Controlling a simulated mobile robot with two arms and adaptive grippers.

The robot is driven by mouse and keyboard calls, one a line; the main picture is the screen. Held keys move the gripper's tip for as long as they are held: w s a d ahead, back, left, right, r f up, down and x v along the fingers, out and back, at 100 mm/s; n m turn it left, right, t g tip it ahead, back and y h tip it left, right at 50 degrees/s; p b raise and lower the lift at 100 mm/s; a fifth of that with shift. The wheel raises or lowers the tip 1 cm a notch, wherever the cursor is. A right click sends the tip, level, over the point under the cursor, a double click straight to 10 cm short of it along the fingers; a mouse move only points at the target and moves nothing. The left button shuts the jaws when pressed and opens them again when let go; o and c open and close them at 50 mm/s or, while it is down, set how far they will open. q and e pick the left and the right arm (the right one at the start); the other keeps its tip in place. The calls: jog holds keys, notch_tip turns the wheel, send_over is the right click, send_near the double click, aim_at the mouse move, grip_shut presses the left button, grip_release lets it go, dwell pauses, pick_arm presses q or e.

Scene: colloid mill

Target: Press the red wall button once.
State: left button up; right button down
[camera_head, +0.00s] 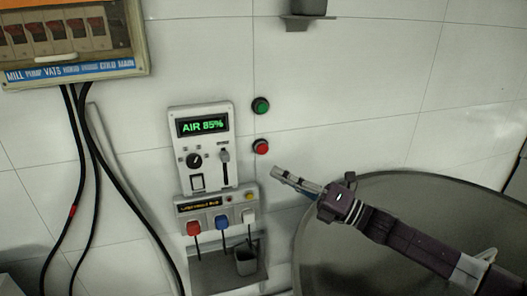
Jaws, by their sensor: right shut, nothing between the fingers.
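The red wall button (261,147) is a small round red cap in a dark ring on the white tiled wall. It sits just right of the control panel and below a green button (260,106). My right gripper (276,172) comes in from the right, shut and empty. Its fingertips appear a little below and to the right of the red button in the picture, with a small gap. How far the tips are from the wall is hard to tell. My left gripper is not in view.
A control panel (204,115) reads AIR 85%. Below it is a smaller unit with red, blue and white plugs (221,222) and a shelf holding a dark cup (246,261). A breaker box (75,70) with hanging cables is at upper left. A large round vat (330,240) stands beneath my right arm.

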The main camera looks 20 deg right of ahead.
aim_at(262, 149)
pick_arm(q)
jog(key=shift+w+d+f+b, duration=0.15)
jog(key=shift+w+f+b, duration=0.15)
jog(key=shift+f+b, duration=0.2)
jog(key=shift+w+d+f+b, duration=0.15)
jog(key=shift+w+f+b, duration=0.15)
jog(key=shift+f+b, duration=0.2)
pick_arm(e)
jog(key=w, duration=0.8)
jog(key=shift+w+a, duration=0.15)
jog(key=shift+w, duration=0.25)
pick_arm(q)
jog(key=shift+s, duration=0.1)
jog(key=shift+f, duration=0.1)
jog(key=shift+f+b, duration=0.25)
jog(key=shift+b, duration=0.1)
pick_arm(e)
jog(key=shift+w, duration=0.45)
pick_arm(q)
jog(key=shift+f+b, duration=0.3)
jog(key=shift+b, duration=0.05)
pick_arm(e)
jog(key=shift+w, duration=0.4)
jog(key=shift+s, duration=0.1)
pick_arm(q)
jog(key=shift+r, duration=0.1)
pick_arm(e)
jog(key=shift+s, duration=0.75)
